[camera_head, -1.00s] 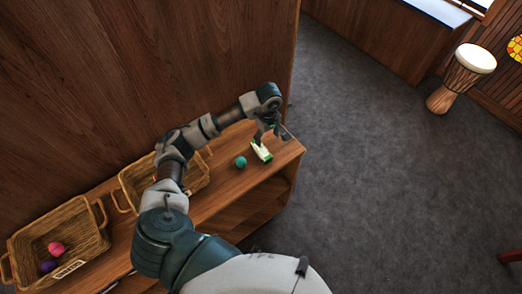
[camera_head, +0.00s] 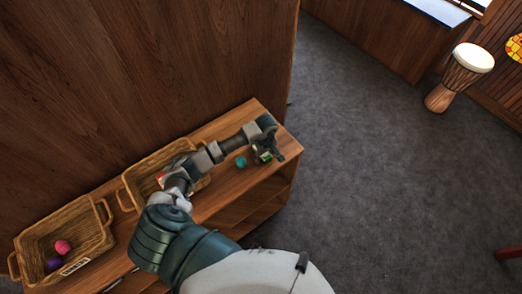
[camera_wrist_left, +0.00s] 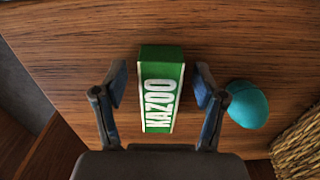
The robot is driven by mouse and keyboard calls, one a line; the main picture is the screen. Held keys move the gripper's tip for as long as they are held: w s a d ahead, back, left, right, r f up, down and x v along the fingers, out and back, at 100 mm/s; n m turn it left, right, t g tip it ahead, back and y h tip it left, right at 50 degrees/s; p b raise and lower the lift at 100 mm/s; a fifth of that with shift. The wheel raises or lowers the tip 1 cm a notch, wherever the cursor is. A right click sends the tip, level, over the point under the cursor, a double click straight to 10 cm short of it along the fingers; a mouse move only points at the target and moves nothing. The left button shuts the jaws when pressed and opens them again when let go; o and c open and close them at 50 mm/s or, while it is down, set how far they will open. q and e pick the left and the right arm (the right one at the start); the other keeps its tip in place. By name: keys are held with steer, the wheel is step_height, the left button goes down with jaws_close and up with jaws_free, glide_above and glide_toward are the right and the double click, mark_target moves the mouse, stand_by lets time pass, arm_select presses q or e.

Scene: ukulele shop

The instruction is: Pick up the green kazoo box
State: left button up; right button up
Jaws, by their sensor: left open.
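The green kazoo box (camera_wrist_left: 161,88) lies on the wooden shelf top, its white KAZOO lettering facing the left wrist camera. In the head view the box (camera_head: 262,156) is mostly hidden under my left gripper (camera_head: 268,155). In the left wrist view my left gripper (camera_wrist_left: 160,100) is open, one finger on each side of the box, with a gap on both sides. My right gripper is not in view.
A teal ball (camera_wrist_left: 248,104) sits close to the right finger in the wrist view; it also shows in the head view (camera_head: 241,161). A wicker basket (camera_head: 131,186) stands behind it, and another basket (camera_head: 28,245) holds pink and purple balls. The shelf edge is near the box.

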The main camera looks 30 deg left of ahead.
arm_select(q)
steer(key=c, duration=1)
steer(key=shift+c, duration=0.2)
steer(key=shift+r, duration=0.15)
